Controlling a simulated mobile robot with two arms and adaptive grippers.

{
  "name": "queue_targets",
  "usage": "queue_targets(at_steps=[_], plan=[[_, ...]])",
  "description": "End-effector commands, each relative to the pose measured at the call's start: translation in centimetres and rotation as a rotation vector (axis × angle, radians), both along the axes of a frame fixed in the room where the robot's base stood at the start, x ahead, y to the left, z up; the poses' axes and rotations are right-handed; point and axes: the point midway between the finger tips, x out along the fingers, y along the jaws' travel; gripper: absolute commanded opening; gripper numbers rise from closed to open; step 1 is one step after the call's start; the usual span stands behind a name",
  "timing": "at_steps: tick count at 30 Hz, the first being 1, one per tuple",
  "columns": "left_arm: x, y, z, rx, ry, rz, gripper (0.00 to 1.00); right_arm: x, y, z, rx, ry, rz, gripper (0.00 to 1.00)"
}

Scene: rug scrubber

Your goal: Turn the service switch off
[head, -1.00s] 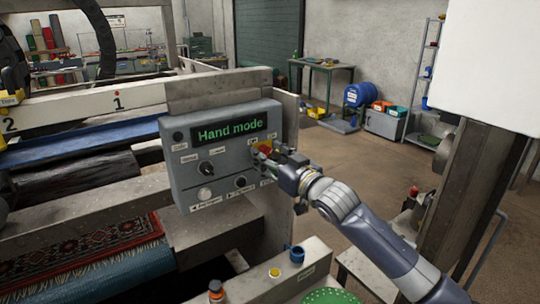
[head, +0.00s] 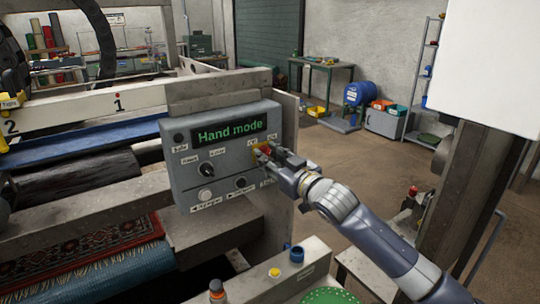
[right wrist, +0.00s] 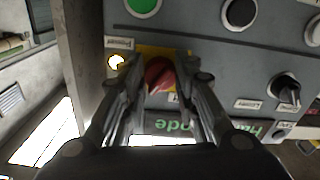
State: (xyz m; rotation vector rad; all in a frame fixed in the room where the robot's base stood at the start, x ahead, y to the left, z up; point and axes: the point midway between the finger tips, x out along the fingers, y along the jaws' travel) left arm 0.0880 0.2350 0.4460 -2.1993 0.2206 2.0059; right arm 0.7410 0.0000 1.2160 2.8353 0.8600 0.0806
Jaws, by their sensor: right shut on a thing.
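The service switch is a red rotary knob (right wrist: 159,74) on a yellow plate (right wrist: 178,52), set in the grey control panel (head: 185,165). In the head view the switch sits at the panel's upper right, below the green "Hand mode" display (head: 229,131), and is partly hidden by my gripper. My right gripper (head: 270,157) reaches it from the right. In the right wrist view my right gripper (right wrist: 158,76) has one finger on each side of the red knob and is shut on it. The left gripper is not in view.
The panel also carries a black selector knob (head: 206,169) and several buttons. A rug (head: 80,250) lies on the machine at lower left. The floor (head: 390,165) at right is open.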

Motion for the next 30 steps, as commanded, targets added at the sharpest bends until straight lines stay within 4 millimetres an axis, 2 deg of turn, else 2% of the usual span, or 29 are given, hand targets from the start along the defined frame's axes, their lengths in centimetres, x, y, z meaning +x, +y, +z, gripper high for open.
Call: queue_targets(at_steps=[30], plan=[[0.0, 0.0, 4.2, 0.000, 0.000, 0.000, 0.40, 0.1, -0.1, 0.2, -0.787, -0.524, 0.001, 0.04]])
